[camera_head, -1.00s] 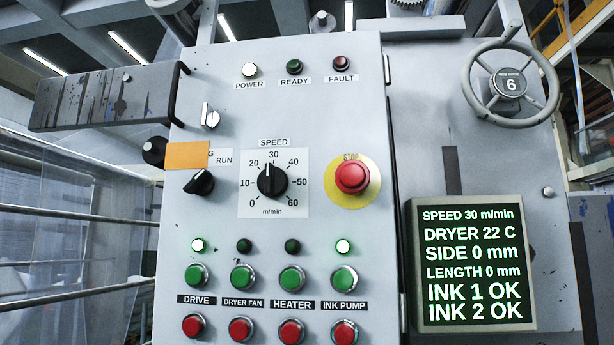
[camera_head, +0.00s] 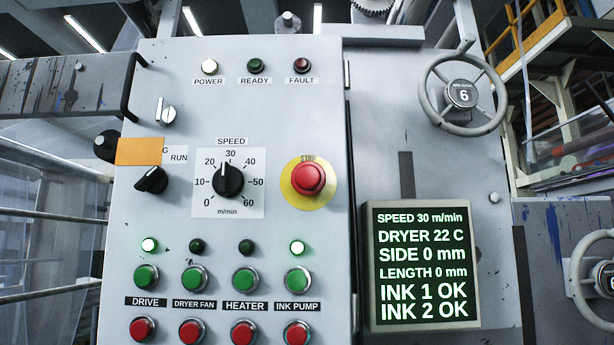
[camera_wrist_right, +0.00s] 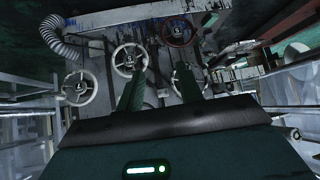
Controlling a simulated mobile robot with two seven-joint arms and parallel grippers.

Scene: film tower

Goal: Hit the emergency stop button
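The emergency stop button (camera_head: 309,179) is a red mushroom knob on a yellow round plate marked STOP. It sits on the grey control panel (camera_head: 280,120), right of the speed dial (camera_head: 228,181), in the head view. Nothing covers it. In the right wrist view my right gripper (camera_wrist_right: 160,76) has its two dark fingers apart with nothing held between them. It points toward machinery with several handwheels, and I cannot make out the stop button there. My left gripper is in neither view.
Below are green buttons (camera_head: 146,279) and red buttons (camera_head: 142,329). A display (camera_head: 421,264) reads speed 30 m/min. The space before the panel looks clear.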

